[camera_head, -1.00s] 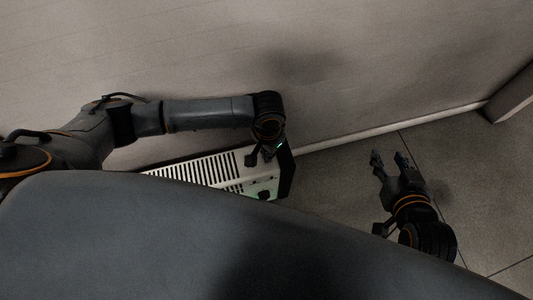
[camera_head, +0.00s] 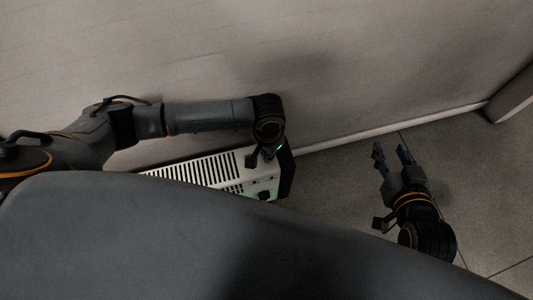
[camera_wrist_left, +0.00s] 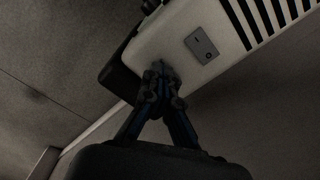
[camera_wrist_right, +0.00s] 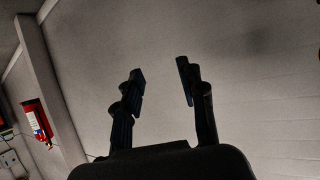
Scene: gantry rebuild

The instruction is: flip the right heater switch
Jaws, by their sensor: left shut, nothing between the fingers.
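The white heater (camera_head: 215,170) with dark slots stands along the wall, partly hidden behind my own body in the head view. A grey switch plate (camera_wrist_left: 201,45) with small dark marks is on its white casing in the left wrist view; its switch position is too small to tell. My left gripper (camera_wrist_left: 160,70) is shut and empty, its tips at the casing's edge, below and left of the plate; I cannot tell if they touch. In the head view my left gripper (camera_head: 266,152) is over the heater's right end. My right gripper (camera_head: 391,150) is open and empty, right of the heater.
A pale wall (camera_head: 200,60) runs behind the heater, with a skirting strip (camera_head: 390,123) at its foot. The tiled floor (camera_head: 335,180) between heater and right gripper is clear. A red fire extinguisher (camera_wrist_right: 37,120) is at left in the right wrist view.

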